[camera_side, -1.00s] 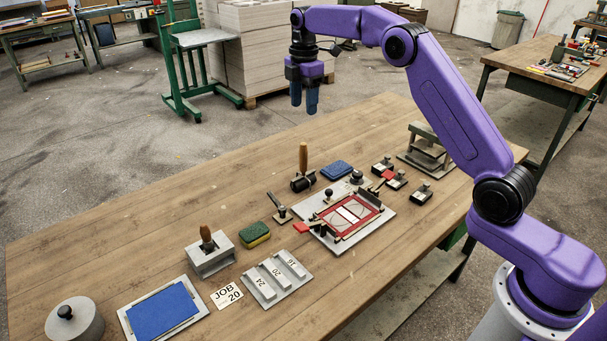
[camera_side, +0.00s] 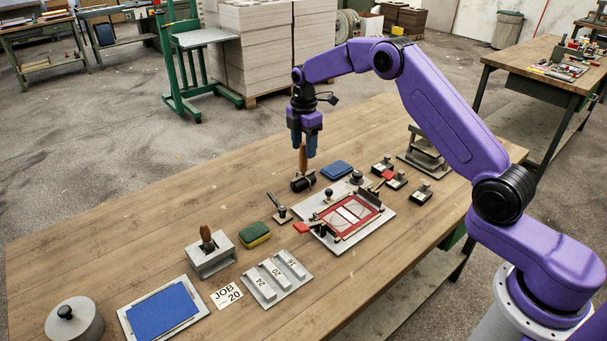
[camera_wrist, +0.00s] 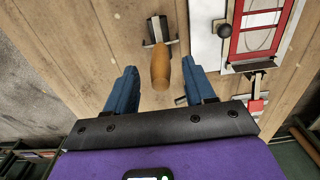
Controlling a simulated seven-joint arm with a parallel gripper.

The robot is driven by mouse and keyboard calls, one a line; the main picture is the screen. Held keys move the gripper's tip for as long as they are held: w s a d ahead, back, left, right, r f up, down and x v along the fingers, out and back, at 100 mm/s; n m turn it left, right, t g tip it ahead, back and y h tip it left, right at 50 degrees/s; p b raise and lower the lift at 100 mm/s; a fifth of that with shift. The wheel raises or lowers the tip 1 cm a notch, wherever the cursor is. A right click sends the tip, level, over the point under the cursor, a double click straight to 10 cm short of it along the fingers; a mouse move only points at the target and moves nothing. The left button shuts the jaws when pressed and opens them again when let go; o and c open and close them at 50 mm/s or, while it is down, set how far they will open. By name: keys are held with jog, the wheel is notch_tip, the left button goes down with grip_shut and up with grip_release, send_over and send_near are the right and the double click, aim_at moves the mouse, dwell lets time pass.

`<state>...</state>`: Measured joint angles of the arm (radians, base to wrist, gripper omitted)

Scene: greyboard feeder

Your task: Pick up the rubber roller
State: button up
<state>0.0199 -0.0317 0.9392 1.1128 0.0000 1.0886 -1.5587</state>
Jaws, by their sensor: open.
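The rubber roller (camera_side: 303,182) has a dark roller at the bottom and an upright wooden handle. It stands on the wooden table behind the grey plate with the red frame. In the wrist view the roller's wooden handle (camera_wrist: 161,68) points toward me, between and just ahead of the fingertips. My gripper (camera_side: 303,150) is open, pointing down, with its blue fingers around the top of the handle in the side view. In the wrist view my gripper (camera_wrist: 160,85) shows a gap on each side of the handle, with no contact visible.
A grey plate with a red frame (camera_side: 347,215) and knobs lies just right of the roller. A blue pad (camera_side: 336,170) lies close behind. A small scraper-like tool (camera_side: 281,213) and a green-yellow sponge (camera_side: 254,235) lie in front. The table's left far side is clear.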

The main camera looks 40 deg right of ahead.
aim_at(304, 156)
notch_tip(304, 156, down, 4)
jog(key=shift+f, duration=0.1)
jog(key=shift+c, duration=0.3)
grip_shut()
